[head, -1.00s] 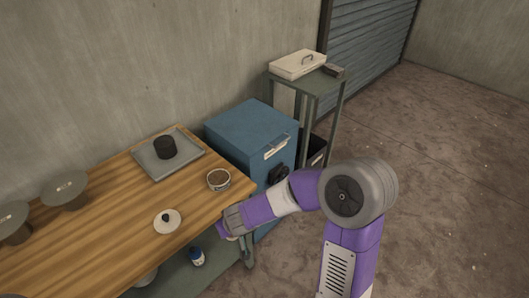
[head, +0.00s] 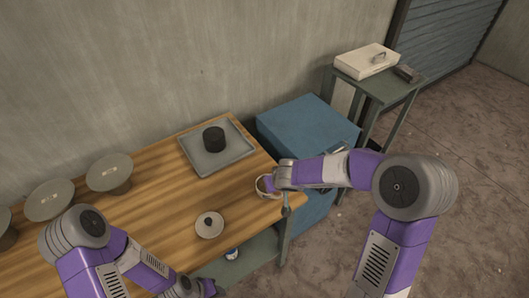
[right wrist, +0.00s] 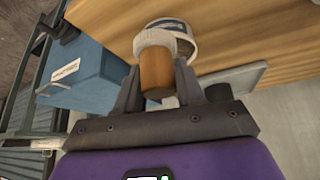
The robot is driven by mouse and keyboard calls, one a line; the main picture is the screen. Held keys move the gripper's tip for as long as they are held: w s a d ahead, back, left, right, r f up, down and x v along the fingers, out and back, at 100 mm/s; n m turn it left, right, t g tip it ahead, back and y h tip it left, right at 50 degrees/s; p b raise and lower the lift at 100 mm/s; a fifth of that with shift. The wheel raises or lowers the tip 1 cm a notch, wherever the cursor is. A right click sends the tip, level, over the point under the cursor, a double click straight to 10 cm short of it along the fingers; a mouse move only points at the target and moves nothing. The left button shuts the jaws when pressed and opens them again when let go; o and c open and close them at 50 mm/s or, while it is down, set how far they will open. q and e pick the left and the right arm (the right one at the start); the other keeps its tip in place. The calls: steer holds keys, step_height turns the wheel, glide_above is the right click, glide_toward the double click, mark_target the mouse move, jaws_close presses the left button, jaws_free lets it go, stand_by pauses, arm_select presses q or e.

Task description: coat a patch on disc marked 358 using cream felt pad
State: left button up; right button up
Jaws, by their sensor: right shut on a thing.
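My right gripper (right wrist: 157,78) is shut on the wooden handle of the cream felt pad (right wrist: 155,40). The pad is at the small bowl (right wrist: 180,27), whose brown contents show behind it; I cannot tell whether it touches them. In the head view my right gripper (head: 278,180) is at the bowl (head: 262,187) near the table's right end and hides part of it. Grey discs on stands (head: 109,172) (head: 50,198) (head: 4,226) line the table's left side; no number is readable. My left gripper (head: 205,289) is low at the bottom edge, its fingers unclear.
A grey tray (head: 238,158) with a black cylinder (head: 214,139) stands at the back. A pale lid with a dark knob (head: 209,226) lies near the front edge. A blue cabinet (head: 305,121) and a side stand (head: 385,86) are right of the table. The middle wood is clear.

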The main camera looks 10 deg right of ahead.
steer(key=w+a+r+n+p, duration=0.1)
steer(key=w+a+r+p, duration=0.1)
steer(key=w+r, duration=0.3)
arm_select(q)
steer(key=shift+s+f+b, duration=0.35)
steer(key=shift+f+b, duration=0.4)
steer(key=shift+b, duration=1.4)
arm_select(e)
steer(key=shift+y, duration=0.3)
steer(key=shift+w+d+f, duration=0.1)
steer(key=shift+w+f, duration=0.15)
steer(key=shift+f, duration=0.95)
steer(key=shift+w+d+f, duration=0.1)
steer(key=shift+w+f, duration=0.1)
steer(key=shift+f, duration=1)
steer(key=shift+w+d+f, duration=0.1)
steer(key=shift+w+f, duration=0.15)
steer(key=shift+f, duration=0.95)
arm_select(q)
steer(key=shift+f+b, duration=0.55)
arm_select(e)
steer(key=shift+f, duration=0.45)
arm_select(q)
steer(key=shift+f+b, duration=0.3)
steer(key=shift+b, duration=0.05)
arm_select(e)
steer(key=shift+s+f, duration=0.15)
steer(key=shift+f, duration=0.1)
